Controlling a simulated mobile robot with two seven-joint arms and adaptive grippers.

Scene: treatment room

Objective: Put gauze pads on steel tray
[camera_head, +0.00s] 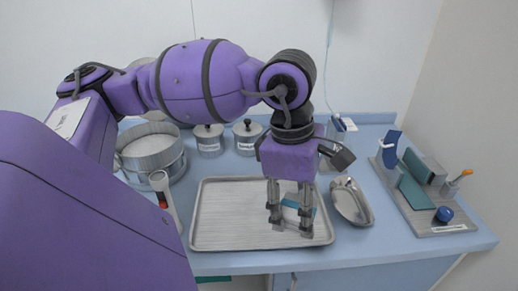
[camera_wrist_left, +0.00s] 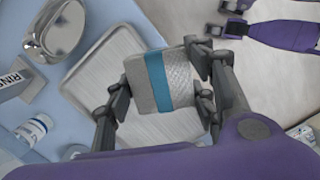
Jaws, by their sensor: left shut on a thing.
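The gauze pads (camera_wrist_left: 160,82) are a pale square stack with a blue band. My left gripper (camera_wrist_left: 162,98) is shut on them, one finger on each side. In the head view the left gripper (camera_head: 290,226) points down over the right part of the steel tray (camera_head: 228,212), and a little blue of the gauze pads (camera_head: 291,202) shows between its fingers. The pads are over the tray; I cannot tell whether they touch it. The tray also shows in the wrist view (camera_wrist_left: 95,72), otherwise bare. My right gripper (camera_wrist_left: 218,19) shows at the wrist view's top, its fingers apart and empty.
A kidney dish (camera_head: 351,201) stands close to the tray's right side. A round steel drum (camera_head: 151,158) and two lidded jars (camera_head: 209,142) stand behind it to the left. A board with several items (camera_head: 432,217) lies at the right.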

